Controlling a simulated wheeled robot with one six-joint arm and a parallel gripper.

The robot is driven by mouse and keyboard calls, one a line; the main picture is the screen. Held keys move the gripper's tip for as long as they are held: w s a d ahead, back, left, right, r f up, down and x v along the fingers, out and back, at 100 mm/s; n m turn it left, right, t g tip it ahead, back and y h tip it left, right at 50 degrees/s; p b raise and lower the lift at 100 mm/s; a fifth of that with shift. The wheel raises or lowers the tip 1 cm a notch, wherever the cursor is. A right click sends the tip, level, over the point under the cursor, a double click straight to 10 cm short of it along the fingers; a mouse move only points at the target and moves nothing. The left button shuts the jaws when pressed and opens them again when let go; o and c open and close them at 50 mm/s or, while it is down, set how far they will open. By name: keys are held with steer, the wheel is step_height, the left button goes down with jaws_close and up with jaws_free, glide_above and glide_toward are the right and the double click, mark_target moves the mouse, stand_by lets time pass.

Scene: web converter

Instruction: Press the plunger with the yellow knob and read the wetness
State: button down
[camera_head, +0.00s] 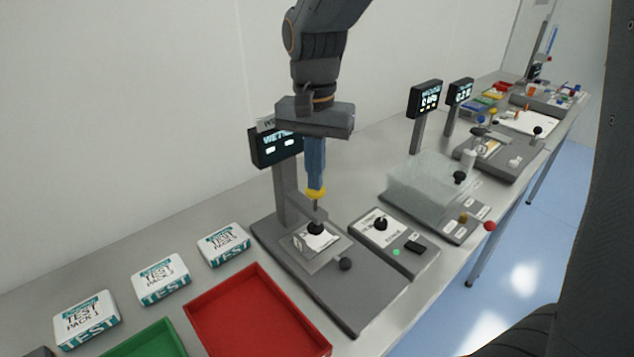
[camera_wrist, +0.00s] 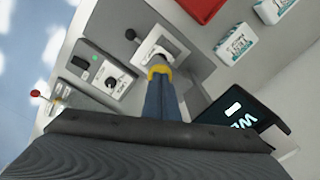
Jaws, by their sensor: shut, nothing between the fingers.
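My gripper (camera_head: 315,178) points straight down over the wetness tester (camera_head: 359,297), its blue fingers shut with nothing between them. The yellow knob (camera_head: 316,195) is right at the fingertips, on top of a thin plunger rod; I cannot tell whether they touch. In the wrist view the yellow knob (camera_wrist: 159,71) shows at the finger ends. Below it a white sample lies on a pale square plate (camera_head: 318,257). The display (camera_head: 270,149) behind reads "WET…" with two lit dashes; my gripper hides part of it. It also shows in the wrist view (camera_wrist: 236,112).
A grey box with a black knob and green button (camera_head: 396,245) stands to the right, beside a clear-covered device (camera_head: 428,180). A red tray (camera_head: 258,315), a green tray (camera_head: 150,345) and several white test packs (camera_head: 160,280) are at the left.

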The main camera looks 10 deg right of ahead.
steer(key=shift+f+b, duration=0.6)
steer(key=shift+f, duration=0.9)
steer(key=shift+r, duration=0.2)
stand_by(0.4)
step_height(320, 180, up, 9)
steer(key=p, duration=0.8)
steer(key=shift+f, duration=0.1)
stand_by(0.3)
steer(key=shift+s+d+f, duration=0.1)
steer(key=shift+d+f, duration=0.1)
steer(key=shift+d, duration=0.05)
steer(key=s+d+f+n+t, duration=0.1)
steer(key=s+d+f+n, duration=0.25)
steer(key=d, duration=0.25)
steer(key=s+d+f+n+t, duration=0.2)
steer(key=s+d+f, duration=0.1)
steer(key=s+d, duration=0.25)
steer(key=shift+g, duration=0.8)
steer(key=f+b, duration=0.3)
steer(key=f, duration=0.1)
steer(key=w+f+b, duration=0.1)
steer(key=f+b, duration=0.3)
steer(key=d+f+b, duration=0.1)
steer(key=f+b, duration=0.3)
steer(key=shift+w+f, duration=0.25)
steer(key=shift+w, duration=0.1)
